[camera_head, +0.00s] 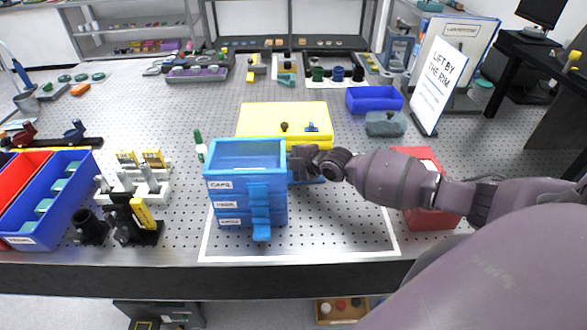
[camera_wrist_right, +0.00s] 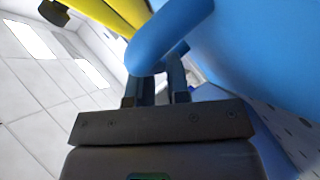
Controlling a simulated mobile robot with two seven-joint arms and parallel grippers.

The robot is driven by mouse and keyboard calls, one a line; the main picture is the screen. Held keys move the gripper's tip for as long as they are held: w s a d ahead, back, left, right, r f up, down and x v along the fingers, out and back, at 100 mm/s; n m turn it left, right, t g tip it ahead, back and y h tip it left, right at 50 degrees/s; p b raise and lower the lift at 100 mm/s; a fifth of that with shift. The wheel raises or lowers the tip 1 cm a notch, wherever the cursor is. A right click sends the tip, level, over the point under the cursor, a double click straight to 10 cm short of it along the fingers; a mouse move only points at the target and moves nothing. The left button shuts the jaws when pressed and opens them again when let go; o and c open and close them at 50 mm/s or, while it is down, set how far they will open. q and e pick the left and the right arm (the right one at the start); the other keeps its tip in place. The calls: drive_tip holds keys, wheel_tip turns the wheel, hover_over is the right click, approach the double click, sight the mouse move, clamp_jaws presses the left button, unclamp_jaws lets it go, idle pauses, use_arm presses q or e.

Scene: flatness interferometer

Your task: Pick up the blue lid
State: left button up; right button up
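A blue drawer unit (camera_head: 245,185) with labelled fronts and an open-looking top stands near the table's front edge in the head view. My right gripper (camera_head: 298,161) is close against its right side. A strip of blue (camera_head: 308,180) shows below the gripper; I cannot tell whether it is the blue lid. In the right wrist view, a rounded blue bar (camera_wrist_right: 168,35) crosses at the fingertips of my right gripper (camera_wrist_right: 160,82), beside a large blue surface (camera_wrist_right: 260,45). The fingers are a small gap apart; whether they grip the bar is unclear. My left gripper is not in view.
A yellow box (camera_head: 283,115) stands just behind the drawer unit. A red box (camera_head: 428,215) is right, beneath my right arm. A blue tray (camera_head: 374,99) and a sign (camera_head: 438,85) stand farther back. Black-and-white fixtures (camera_head: 135,190) are left.

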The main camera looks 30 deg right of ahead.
clamp_jaws()
drive_tip(key=shift+r, duration=0.15)
